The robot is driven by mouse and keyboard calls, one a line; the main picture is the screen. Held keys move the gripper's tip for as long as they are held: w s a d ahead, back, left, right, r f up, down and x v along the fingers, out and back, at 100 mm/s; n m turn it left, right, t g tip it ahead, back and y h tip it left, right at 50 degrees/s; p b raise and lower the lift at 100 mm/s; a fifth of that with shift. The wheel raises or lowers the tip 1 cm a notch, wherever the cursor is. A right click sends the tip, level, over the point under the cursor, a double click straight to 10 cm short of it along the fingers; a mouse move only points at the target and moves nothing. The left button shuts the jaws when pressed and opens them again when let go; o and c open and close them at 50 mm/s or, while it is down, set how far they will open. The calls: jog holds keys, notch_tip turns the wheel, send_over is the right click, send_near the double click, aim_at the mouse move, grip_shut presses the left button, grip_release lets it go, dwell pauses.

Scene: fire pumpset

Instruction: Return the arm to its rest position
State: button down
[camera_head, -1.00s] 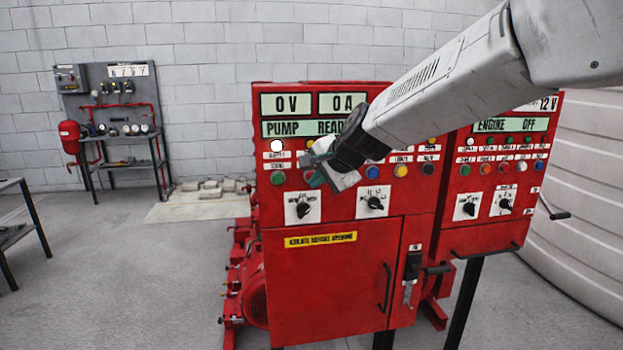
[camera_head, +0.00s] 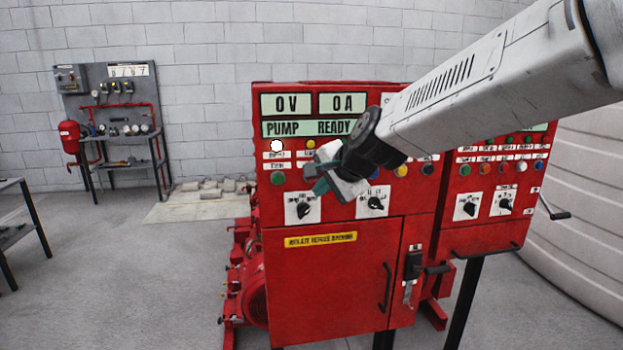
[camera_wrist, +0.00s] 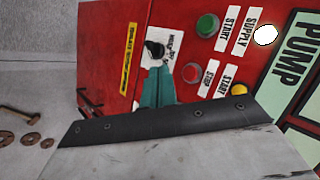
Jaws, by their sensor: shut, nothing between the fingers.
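My gripper (camera_head: 318,178) is in front of the left red control panel (camera_head: 325,275) in the head view, with my arm reaching in from the upper right. In the wrist view the teal fingers (camera_wrist: 158,88) are together, with nothing between them. Beyond their tips is a black rotary switch (camera_wrist: 154,50) on a white plate. I cannot tell exactly how far the tips are from the panel. In the head view the gripper and wrist cover part of the button rows. The displays read 0 V, 0 A and PUMP READY.
A second red panel (camera_head: 490,225) stands to the right, partly behind my arm. A large pale ribbed tank (camera_head: 590,200) is at the far right. A gauge bench (camera_head: 125,140) stands by the back wall.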

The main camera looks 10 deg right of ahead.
jog(key=s+d+f+n+g, duration=0.1)
jog(key=s+f+n+g, duration=0.45)
jog(key=s, duration=0.55)
jog(key=s+d+n+h, duration=0.1)
jog(key=s+d, duration=0.3)
jog(key=s, duration=0.4)
jog(key=s+d+f+n+g+h, duration=0.1)
jog(key=s+d+n, duration=0.1)
jog(key=s, duration=0.6)
jog(key=s+d+n+g+h, duration=0.1)
jog(key=s+d+n, duration=0.1)
jog(key=s+d, duration=0.3)
jog(key=s, duration=0.2)
jog(key=shift+s+d+f+h, duration=0.15)
jog(key=shift+s+d+h, duration=0.2)
jog(key=shift+s+h, duration=0.05)
jog(key=c, duration=2.1)
grip_release()
jog(key=shift+n, duration=0.25)
jog(key=shift+c, duration=0.2)
